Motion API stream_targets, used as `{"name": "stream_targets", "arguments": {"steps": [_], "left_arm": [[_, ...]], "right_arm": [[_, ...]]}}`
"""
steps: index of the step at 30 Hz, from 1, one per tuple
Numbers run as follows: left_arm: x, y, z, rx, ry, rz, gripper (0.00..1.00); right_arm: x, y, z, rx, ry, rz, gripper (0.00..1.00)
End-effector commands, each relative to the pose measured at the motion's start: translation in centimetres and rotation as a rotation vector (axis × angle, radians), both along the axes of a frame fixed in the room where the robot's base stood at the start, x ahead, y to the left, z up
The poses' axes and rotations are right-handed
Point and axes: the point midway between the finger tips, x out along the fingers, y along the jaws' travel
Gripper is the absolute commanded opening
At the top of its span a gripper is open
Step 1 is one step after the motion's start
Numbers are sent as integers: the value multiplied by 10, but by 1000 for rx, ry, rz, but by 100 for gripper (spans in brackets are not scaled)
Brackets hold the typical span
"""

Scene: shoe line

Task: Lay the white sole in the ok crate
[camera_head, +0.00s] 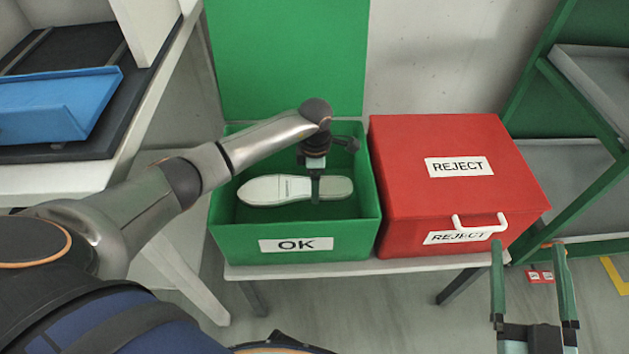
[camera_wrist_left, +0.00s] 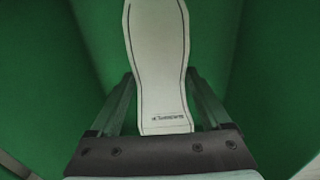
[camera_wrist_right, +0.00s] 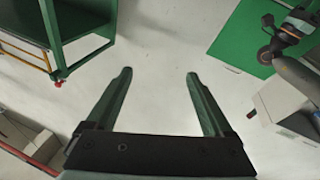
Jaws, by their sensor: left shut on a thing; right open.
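The white sole (camera_head: 270,189) lies flat, long side left to right, inside the open green OK crate (camera_head: 231,243). My left gripper (camera_head: 316,190) reaches down into the crate and is shut on the sole near its right part. In the left wrist view the sole (camera_wrist_left: 158,60) sits between the two fingers, with green crate walls around it. Whether the sole touches the crate floor I cannot tell. My right gripper (camera_head: 528,250) is open and empty, in front of the shelf rack at the right; its spread fingers show in the right wrist view (camera_wrist_right: 160,80).
The red REJECT crate (camera_head: 440,140), lid closed with a white handle, stands right of the OK crate on the same white table (camera_head: 300,270). The OK crate's green lid (camera_head: 290,60) stands upright behind it. A blue tray (camera_head: 50,105) is at left, a green rack (camera_head: 545,95) at right.

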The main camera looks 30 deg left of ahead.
Motion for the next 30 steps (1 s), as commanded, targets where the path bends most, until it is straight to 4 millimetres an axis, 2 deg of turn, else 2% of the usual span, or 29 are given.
{"name": "stream_targets", "arguments": {"steps": [12, 30], "left_arm": [[1, 0, -10, 0, -1, 1, 10], [1, 0, -28, 1, -2, 1, 10]], "right_arm": [[-9, 3, 44, 6, -187, 24, 86], [-38, 10, 95, 3, -447, 76, 86]]}}
